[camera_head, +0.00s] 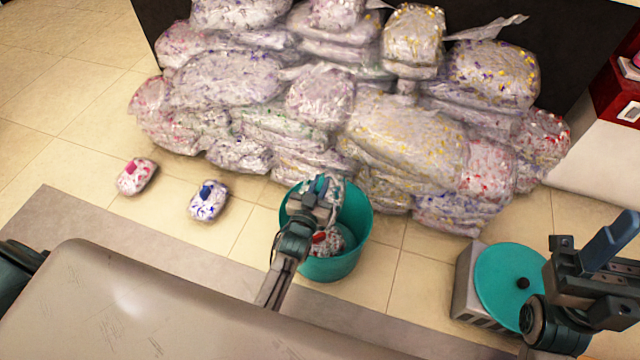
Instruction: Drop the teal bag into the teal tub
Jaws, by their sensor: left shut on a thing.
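The teal tub (358,252) stands on the tiled floor at the middle of the head view. My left gripper (318,196) is over the tub, shut on the teal bag (334,187), a clear bag with teal marks. The bag is at the tub's far side, partly hidden by the gripper; I cannot tell whether it is below the rim. A bag with a red mark (327,242) lies inside the tub. My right gripper (600,262) is at the right edge, away from the tub; its jaw opening cannot be made out.
A large heap of clear bags (400,130) stands behind the tub. A teal lid (505,280) lies on a grey box at the right.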

